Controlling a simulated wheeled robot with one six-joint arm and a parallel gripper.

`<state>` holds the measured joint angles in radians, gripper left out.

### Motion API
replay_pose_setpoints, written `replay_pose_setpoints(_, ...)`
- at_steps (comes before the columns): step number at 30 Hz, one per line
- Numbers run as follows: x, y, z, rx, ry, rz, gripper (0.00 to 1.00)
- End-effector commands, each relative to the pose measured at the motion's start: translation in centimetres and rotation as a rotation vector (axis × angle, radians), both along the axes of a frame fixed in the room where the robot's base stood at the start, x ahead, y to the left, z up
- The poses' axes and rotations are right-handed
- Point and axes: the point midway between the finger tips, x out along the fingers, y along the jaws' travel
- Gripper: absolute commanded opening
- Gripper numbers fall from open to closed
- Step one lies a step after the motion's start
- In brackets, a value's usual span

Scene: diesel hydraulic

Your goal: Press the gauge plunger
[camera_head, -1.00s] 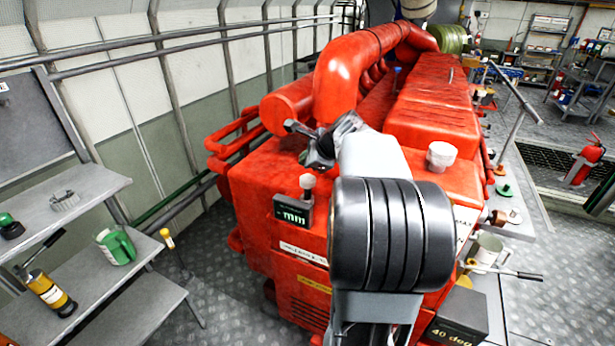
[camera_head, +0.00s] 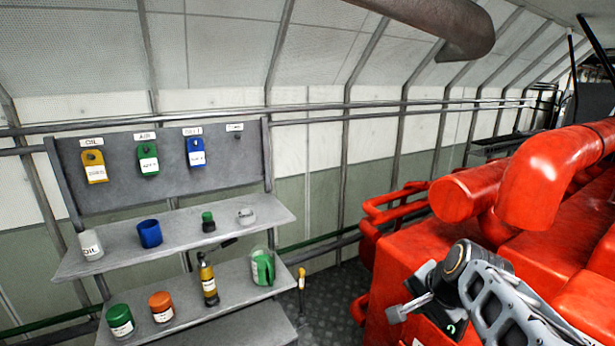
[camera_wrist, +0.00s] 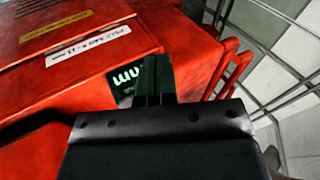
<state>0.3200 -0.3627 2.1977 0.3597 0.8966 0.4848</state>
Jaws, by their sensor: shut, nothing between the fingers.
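The gauge is a dark box with a lit green display. In the wrist view, part of the gauge (camera_wrist: 125,86) shows on the red machine just left of my fingers. In the head view, a small part of the gauge (camera_head: 453,328) shows below my wrist. Its plunger cannot be made out in either current view; my fingers and wrist cover that area. My gripper (camera_wrist: 156,66) is shut and empty, with its dark fingers side by side in front of the gauge. I cannot tell whether they touch the plunger.
The red machine (camera_head: 540,175), with its thick pipes, fills the right. A grey shelf (camera_head: 240,222) with cups and bottles stands at the left under a tag board (camera_head: 225,165). Floor (camera_head: 330,300) shows between shelf and machine. A railing (camera_wrist: 282,75) shows in the wrist view.

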Motion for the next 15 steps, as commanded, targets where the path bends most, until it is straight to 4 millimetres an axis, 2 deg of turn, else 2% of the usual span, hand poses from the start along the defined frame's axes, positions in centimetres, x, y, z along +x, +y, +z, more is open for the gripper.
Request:
replay_pose_setpoints(1,-1.9,2.0,-0.6,-0.106,0.001,0.165,0.00)
replay_pose_setpoints(3,-4.1,3.6,-1.6,-0.239,0.005,0.369,0.00)
replay_pose_setpoints(6,-6.6,4.9,-2.8,-0.390,0.008,0.598,0.00)
replay_pose_setpoints(10,-8.3,5.6,-3.8,-0.509,0.009,0.777,0.00)
replay_pose_setpoints(15,-8.9,5.8,-4.1,-0.554,0.011,0.845,0.00)
